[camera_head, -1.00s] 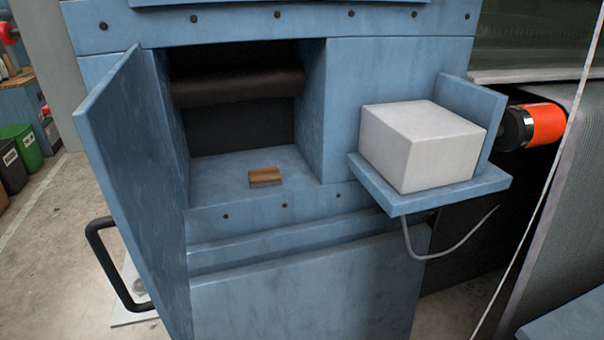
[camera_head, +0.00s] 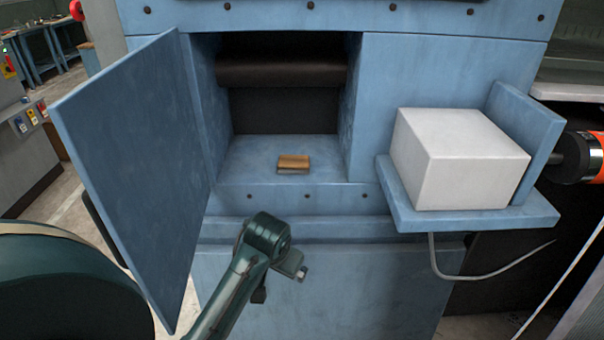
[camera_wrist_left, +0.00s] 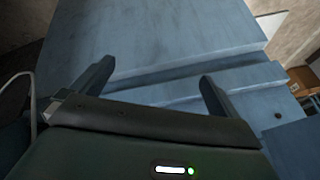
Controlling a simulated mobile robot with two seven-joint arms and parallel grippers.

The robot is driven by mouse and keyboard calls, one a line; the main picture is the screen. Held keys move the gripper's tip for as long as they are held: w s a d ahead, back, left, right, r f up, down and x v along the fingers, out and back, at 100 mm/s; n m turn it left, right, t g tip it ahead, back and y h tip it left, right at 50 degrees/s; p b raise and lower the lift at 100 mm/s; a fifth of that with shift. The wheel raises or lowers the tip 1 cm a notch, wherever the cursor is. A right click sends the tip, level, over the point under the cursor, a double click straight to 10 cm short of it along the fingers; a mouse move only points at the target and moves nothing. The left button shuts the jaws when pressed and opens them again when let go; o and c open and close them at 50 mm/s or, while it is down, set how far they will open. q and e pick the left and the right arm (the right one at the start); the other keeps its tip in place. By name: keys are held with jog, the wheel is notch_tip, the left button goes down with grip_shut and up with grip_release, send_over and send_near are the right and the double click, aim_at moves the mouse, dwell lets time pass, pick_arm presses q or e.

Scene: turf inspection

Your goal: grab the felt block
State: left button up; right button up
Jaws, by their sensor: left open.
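The felt block appears to be the small tan-brown block (camera_head: 293,163) lying on the floor of the open cabinet recess in the head view. Nothing covers it there. My left gripper (camera_head: 290,268) is below and in front of the recess, outside it and apart from the block. In the left wrist view its two fingers (camera_wrist_left: 155,82) are spread wide with nothing between them, facing blue panels. The block does not show in that view. My right gripper is in neither view.
A blue door (camera_head: 135,175) stands open on the recess's left side. A dark roller (camera_head: 280,70) spans the upper part of the recess. A white box (camera_head: 458,160) sits on a blue side shelf (camera_head: 470,217) to the right, with a cable hanging below. The recess floor (camera_head: 245,165) is otherwise clear.

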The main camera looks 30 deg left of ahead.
pick_arm(q)
jog(key=w+a+r+n, duration=0.3)
jog(key=w+a+r, duration=0.2)
jog(key=w+r, duration=0.55)
jog(key=n, duration=0.2)
send_near(294, 160)
jog(key=x, duration=0.1)
jog(key=p+x, duration=0.1)
jog(key=x, duration=0.1)
jog(key=shift+s+f, duration=0.1)
jog(key=shift+f, duration=0.3)
jog(key=shift+p+x, duration=0.45)
jog(key=shift+x, duration=2.25)
jog(key=shift+c, duration=0.6)
jog(key=c, duration=0.9)
